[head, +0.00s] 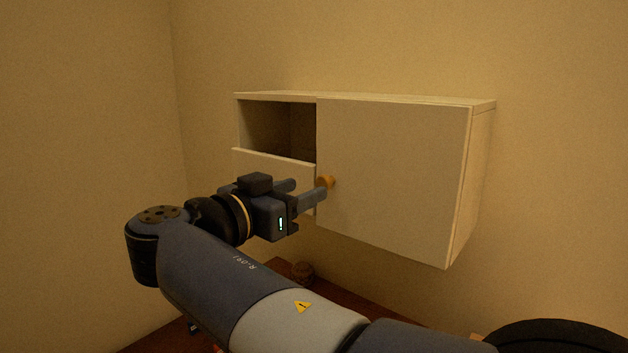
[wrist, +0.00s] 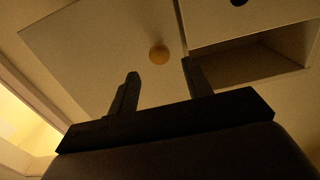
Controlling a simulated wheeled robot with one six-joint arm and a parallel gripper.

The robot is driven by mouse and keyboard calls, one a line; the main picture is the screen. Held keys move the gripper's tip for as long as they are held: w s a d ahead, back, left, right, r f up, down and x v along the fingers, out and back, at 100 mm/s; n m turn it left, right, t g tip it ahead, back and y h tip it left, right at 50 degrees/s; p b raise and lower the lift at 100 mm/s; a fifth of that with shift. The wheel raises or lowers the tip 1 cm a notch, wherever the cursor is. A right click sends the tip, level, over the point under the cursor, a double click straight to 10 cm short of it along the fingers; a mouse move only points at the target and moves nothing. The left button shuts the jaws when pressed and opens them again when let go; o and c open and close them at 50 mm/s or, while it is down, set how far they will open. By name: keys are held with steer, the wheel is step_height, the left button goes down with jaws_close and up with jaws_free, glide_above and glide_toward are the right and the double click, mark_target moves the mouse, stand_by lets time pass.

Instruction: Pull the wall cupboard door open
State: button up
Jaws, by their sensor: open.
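The cream wall cupboard (head: 480,185) hangs on the wall, and its flat door (head: 395,180) looks shut. A round orange-yellow knob (head: 326,182) sits near the door's left edge; it also shows in the wrist view (wrist: 159,54). My gripper (head: 306,189) is open in front of the knob. In the wrist view, the two fingers of my gripper (wrist: 160,82) stand apart, with the knob appearing between and just beyond their tips. I cannot tell whether either finger touches it. Nothing is held.
Left of the door is an open, empty-looking compartment (head: 270,127) above a lower front panel (head: 270,160). A dark round knob (wrist: 239,2) shows on that panel in the wrist view. Below are a brown desk (head: 365,299), a small round brown object (head: 302,271) and a black rounded shape (head: 555,338).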

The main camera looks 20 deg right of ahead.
mark_target(321, 183)
steer(key=shift+p+x, duration=0.35)
steer(key=shift+x, duration=1.85)
steer(key=shift+c, duration=0.6)
jaws_close()
